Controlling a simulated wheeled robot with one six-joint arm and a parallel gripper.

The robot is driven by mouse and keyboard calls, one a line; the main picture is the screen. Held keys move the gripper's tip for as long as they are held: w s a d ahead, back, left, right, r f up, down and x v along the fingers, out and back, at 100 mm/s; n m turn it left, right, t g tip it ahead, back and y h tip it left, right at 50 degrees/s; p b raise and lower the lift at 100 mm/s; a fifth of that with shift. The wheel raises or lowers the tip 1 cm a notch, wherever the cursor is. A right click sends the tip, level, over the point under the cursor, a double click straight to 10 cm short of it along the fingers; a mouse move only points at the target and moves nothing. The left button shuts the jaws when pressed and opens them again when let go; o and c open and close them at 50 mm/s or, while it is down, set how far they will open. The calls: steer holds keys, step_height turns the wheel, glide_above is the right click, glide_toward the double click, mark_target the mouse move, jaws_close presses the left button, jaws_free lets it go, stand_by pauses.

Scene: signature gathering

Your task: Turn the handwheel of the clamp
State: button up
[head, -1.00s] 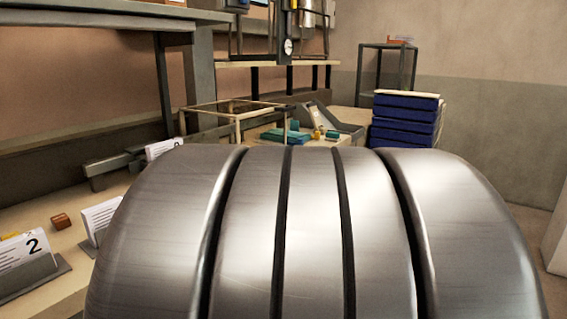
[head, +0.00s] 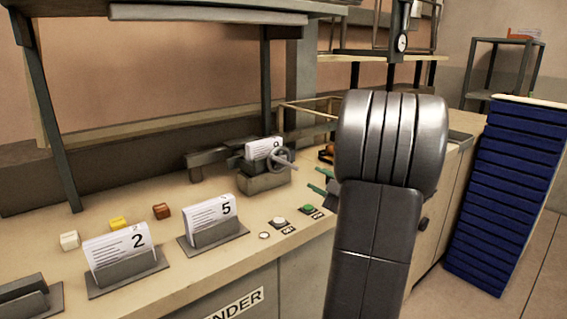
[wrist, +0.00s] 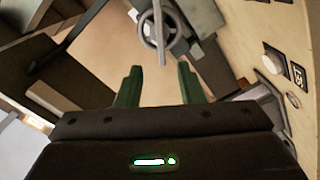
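The handwheel also shows at the top of the wrist view (wrist: 150,42). My gripper (wrist: 157,76) has two green fingers, spread apart with nothing between them. The handwheel lies beyond the fingertips, apart from them. In the head view the green fingertips (head: 319,181) show just right of the clamp; the rest of the gripper is hidden behind my arm.
Card holders marked 2 (head: 122,256) and 5 (head: 214,224) stand left of the clamp. A green button (head: 307,209) and a white button (head: 279,221) sit near the bench's front edge. A tall blue stack (head: 507,190) stands at right.

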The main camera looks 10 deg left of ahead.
mark_target(286, 163)
steer(key=p+x, duration=0.2)
steer(key=x, duration=1.1)
steer(key=shift+a, duration=0.1)
steer(key=shift+c, duration=0.4)
jaws_close()
